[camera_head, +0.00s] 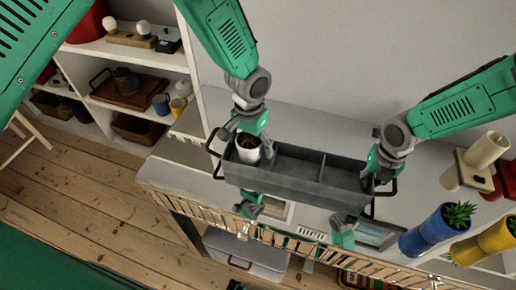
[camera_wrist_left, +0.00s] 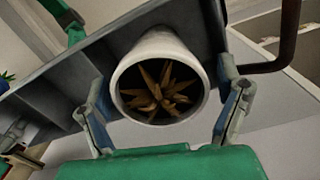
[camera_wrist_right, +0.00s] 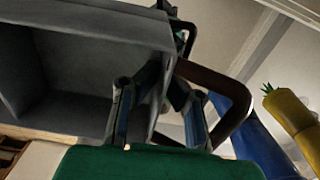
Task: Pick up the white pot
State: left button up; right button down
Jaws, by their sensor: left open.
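The white pot (camera_head: 248,152) stands in the left compartment of a grey divided caddy (camera_head: 300,186). A spiky plant shows inside its rim in the left wrist view (camera_wrist_left: 160,92). My left gripper (camera_head: 250,128) is above the pot. Its fingers (camera_wrist_left: 163,105) are apart, one on each side of the pot in that view; I cannot tell whether they touch it. My right gripper (camera_head: 382,165) is at the caddy's right end, by the brown handle (camera_head: 386,188). Its fingers (camera_wrist_right: 160,108) are partly together around the end wall and handle area; their grip is unclear.
The caddy is over a white counter (camera_head: 300,120). A blue pot (camera_head: 424,235) and a yellow pot (camera_head: 480,244) with plants are to its right, near a cream object (camera_head: 474,165). Shelves (camera_head: 98,100) with mugs and trays stand at the left. Floorboards (camera_head: 90,185) are open at lower left.

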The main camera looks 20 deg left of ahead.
pick_arm(q)
jog(key=shift+f, duration=0.3)
jog(key=c, duration=1.5)
jog(key=shift+r, duration=0.1)
notch_tip(320, 180, up, 10)
pick_arm(e)
jog(key=c, duration=1.6)
grip_release()
jog(key=shift+c, duration=0.2)
pick_arm(q)
jog(key=shift+r, duration=0.1)
pick_arm(e)
jog(key=shift+r, duration=0.15)
